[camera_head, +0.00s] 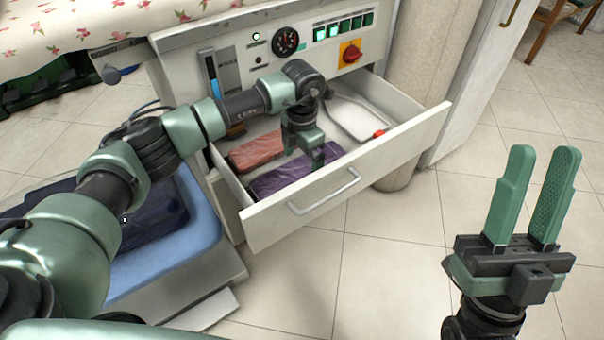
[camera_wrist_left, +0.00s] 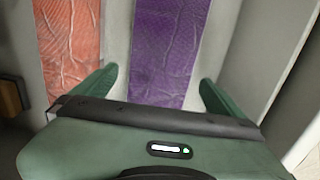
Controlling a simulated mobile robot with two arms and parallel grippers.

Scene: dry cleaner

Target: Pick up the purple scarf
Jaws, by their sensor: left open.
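The purple scarf (camera_head: 270,182) lies folded flat in the open drawer, near its front wall. It also shows in the left wrist view (camera_wrist_left: 167,50), running away from the camera between my fingers. My left gripper (camera_head: 318,158) reaches down into the drawer over the scarf. In the left wrist view my left gripper (camera_wrist_left: 160,90) is open, with one finger on each side of the scarf and nothing held. Whether the fingers touch the scarf I cannot tell. My right gripper (camera_head: 530,195) is raised over the floor at the right, its fingers apart and empty.
A red-orange folded cloth (camera_head: 257,151) lies left of the scarf; it shows in the wrist view (camera_wrist_left: 72,45). A white item with a red tip (camera_head: 357,118) lies at the drawer's right. The drawer's front wall (camera_head: 400,155) stands close to the scarf. Floor ahead is clear.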

